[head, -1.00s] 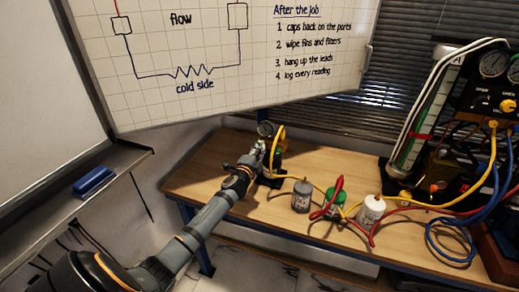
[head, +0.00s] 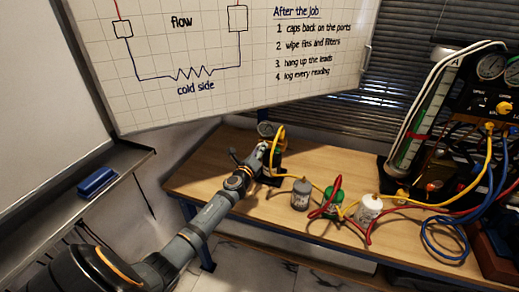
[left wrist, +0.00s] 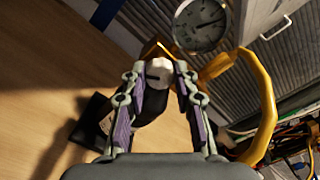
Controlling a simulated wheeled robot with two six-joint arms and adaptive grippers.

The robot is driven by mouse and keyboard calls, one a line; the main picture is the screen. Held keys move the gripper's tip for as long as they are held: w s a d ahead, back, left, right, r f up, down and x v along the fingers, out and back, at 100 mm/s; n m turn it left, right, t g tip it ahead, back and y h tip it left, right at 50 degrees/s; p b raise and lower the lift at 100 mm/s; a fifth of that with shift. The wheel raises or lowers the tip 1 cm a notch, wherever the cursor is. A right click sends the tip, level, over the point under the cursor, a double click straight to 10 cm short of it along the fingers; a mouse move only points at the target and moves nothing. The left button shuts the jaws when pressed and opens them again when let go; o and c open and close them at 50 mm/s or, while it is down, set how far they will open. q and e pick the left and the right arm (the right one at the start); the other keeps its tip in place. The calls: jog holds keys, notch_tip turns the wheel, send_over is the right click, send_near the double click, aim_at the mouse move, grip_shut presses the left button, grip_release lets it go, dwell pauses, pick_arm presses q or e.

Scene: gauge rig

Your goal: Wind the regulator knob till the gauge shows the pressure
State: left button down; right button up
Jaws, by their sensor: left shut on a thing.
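The round gauge (left wrist: 201,22) has a pale face and dark rim at the top of the left wrist view; its figures are too small to read. It shows small and edge-lit in the head view (head: 266,129) at the back left of the bench. The regulator knob (left wrist: 158,73), with a pale end face and dark mark, sits just below it in the wrist view. My left gripper (left wrist: 159,80) is shut on the knob, a finger on each side. In the head view my left gripper (head: 264,151) hides most of the regulator. My right gripper is out of view.
A yellow hose (left wrist: 268,105) loops close to the right of my fingers. Grey (head: 300,195), green (head: 333,201) and white (head: 368,210) canisters stand along the bench (head: 215,165), with hoses among them. A manifold panel stands at the right.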

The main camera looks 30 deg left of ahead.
pick_arm(q)
jog(key=m+p, duration=0.1)
jog(key=m, duration=0.5)
jog(key=shift+f+m, duration=0.1)
jog(key=shift+m, duration=0.3)
dwell(0.4)
jog(key=c, duration=1)
grip_release()
jog(key=v, duration=1.2)
